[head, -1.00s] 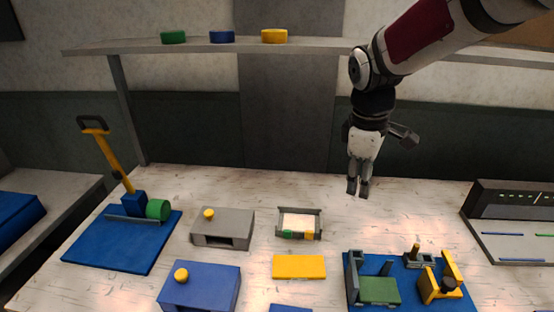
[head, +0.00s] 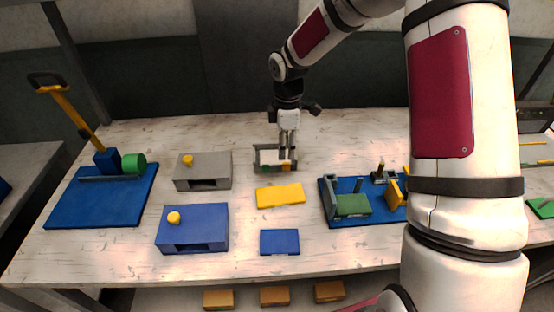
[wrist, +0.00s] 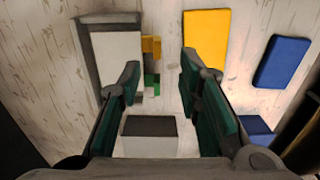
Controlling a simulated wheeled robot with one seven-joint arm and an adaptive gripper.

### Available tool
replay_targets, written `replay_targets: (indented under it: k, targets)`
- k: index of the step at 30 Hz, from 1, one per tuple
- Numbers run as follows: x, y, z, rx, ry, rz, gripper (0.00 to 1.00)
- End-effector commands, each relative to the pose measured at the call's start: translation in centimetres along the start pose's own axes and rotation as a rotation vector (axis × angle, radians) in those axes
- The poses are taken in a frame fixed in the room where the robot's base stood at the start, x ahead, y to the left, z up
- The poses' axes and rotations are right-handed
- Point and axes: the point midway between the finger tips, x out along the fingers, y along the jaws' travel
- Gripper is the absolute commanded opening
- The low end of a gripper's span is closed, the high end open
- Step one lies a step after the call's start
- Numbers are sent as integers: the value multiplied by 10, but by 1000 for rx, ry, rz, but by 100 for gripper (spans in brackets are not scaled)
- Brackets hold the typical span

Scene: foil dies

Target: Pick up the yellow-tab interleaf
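The grey tray (head: 257,160) stands on the table below my gripper and holds a pale sheet (head: 268,157). In the wrist view the tray (wrist: 84,50) is at upper left with the pale sheet (wrist: 117,55) in it. A yellow tab (wrist: 151,46) and a green tab (wrist: 151,81) show at the sheet's edge. My gripper (head: 288,157) points down over the tray's right part. In the wrist view its fingers (wrist: 158,75) are apart, with the tabs visible between them and nothing held. Contact with the tab cannot be told.
A yellow plate (head: 280,195) and a blue plate (head: 280,242) lie in front of the tray. A grey box (head: 203,172) and a blue box (head: 192,232) stand left. A blue base with a green block (head: 353,205) is right. My arm hides the table's right part.

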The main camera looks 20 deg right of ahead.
Motion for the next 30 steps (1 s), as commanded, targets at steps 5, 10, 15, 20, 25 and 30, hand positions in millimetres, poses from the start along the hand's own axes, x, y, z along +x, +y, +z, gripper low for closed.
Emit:
replay_targets:
  k: [5, 10, 15, 20, 25, 30]
  targets:
    - [15, 0, 0, 1, -1, -1, 32]
    - [28, 0, 1, 0, 0, -2, 32]
    - [51, 2, 2, 0, -1, -3, 32]
    - [65, 3, 2, 1, 0, 0, 32]
    - [67, 4, 2, 1, 0, 1, 32]
    - [67, 4, 2, 1, -1, 1, 14]
